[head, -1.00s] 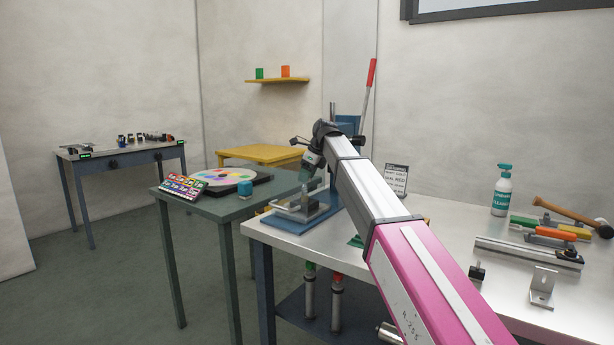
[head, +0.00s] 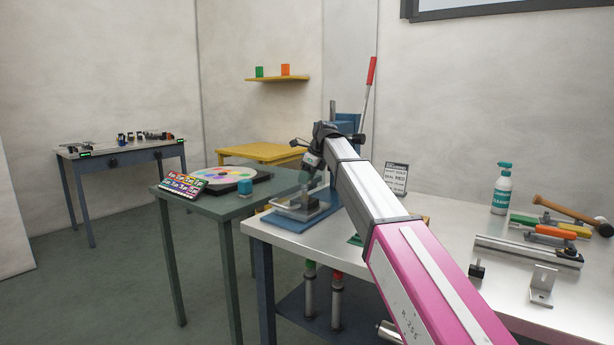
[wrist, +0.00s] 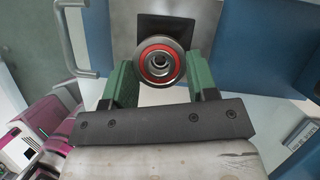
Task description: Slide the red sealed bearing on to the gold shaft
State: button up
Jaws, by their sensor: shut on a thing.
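The red sealed bearing (wrist: 159,62) is a steel ring with a red seal, seen face-on in the wrist view. My gripper (wrist: 157,76) is shut on it, with one green finger on each side. A small grey round shape shows in the bore; I cannot tell whether it is a shaft end. No gold colour is clear there, so I cannot tell whether the bearing is around the gold shaft. In the head view my gripper (head: 309,183) is low over the blue-based fixture at the bench's left end, and the bearing is too small to make out.
A press with a red-tipped lever (head: 371,72) stands behind. A small label card (head: 395,179), a spray bottle (head: 502,189) and tools are farther right. The green table (head: 215,207) is left.

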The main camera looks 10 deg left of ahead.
jog(key=shift+f, duration=0.8)
jog(key=o, duration=1.1)
jog(key=v, duration=1)
jog(key=shift+d+r, duration=0.2)
jog(key=shift+r, duration=0.1)
